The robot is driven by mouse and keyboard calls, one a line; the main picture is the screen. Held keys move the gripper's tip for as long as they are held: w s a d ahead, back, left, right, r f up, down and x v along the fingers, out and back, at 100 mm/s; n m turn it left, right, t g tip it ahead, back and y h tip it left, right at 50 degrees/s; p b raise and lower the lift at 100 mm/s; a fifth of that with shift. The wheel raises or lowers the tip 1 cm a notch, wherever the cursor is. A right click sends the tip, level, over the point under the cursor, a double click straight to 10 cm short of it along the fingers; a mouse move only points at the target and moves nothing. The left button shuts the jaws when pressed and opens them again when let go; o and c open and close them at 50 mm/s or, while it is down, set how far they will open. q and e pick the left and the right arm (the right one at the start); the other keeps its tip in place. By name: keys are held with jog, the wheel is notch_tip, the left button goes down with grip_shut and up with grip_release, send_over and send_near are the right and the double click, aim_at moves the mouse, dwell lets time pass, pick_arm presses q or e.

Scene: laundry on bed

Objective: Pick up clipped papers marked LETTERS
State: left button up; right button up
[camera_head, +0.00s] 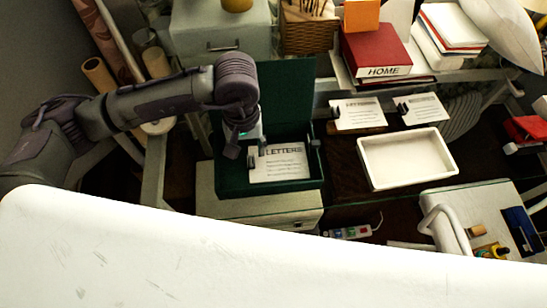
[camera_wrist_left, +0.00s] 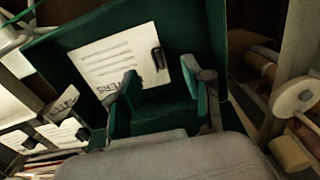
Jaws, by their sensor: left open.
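The clipped papers marked LETTERS (camera_head: 278,163) lie in an open dark green box (camera_head: 232,186) in the head view, with a dark clip at their left edge. My left gripper (camera_head: 243,152) is over the box, close to that clip. In the left wrist view the papers (camera_wrist_left: 105,58) lie beyond the open fingers of my left gripper (camera_wrist_left: 168,92), and the clip (camera_wrist_left: 157,60) shows near the gap between them. The jaws look empty. One finger covers part of the LETTERS heading there. My right gripper is not in view.
Two other clipped paper sets (camera_head: 357,116) (camera_head: 423,109) lie behind an empty white tray (camera_head: 405,184). A red box marked HOME (camera_head: 377,52) and a wicker basket (camera_head: 309,32) stand at the back. The green lid (camera_head: 288,85) stands up behind the papers.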

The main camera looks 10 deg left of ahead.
aim_at(251, 162)
pick_arm(q)
jog(key=shift+f, duration=0.45)
jog(key=shift+w+f, duration=0.15)
jog(key=shift+f, duration=0.05)
jog(key=f+p, duration=0.2)
jog(key=f, duration=0.2)
jog(key=shift+w+f, duration=0.2)
jog(key=shift+f, duration=0.25)
jog(key=shift+w+f, duration=0.1)
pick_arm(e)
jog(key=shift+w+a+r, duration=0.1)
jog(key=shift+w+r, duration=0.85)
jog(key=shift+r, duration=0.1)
pick_arm(q)
jog(key=shift+c, duration=0.2)
grip_shut()
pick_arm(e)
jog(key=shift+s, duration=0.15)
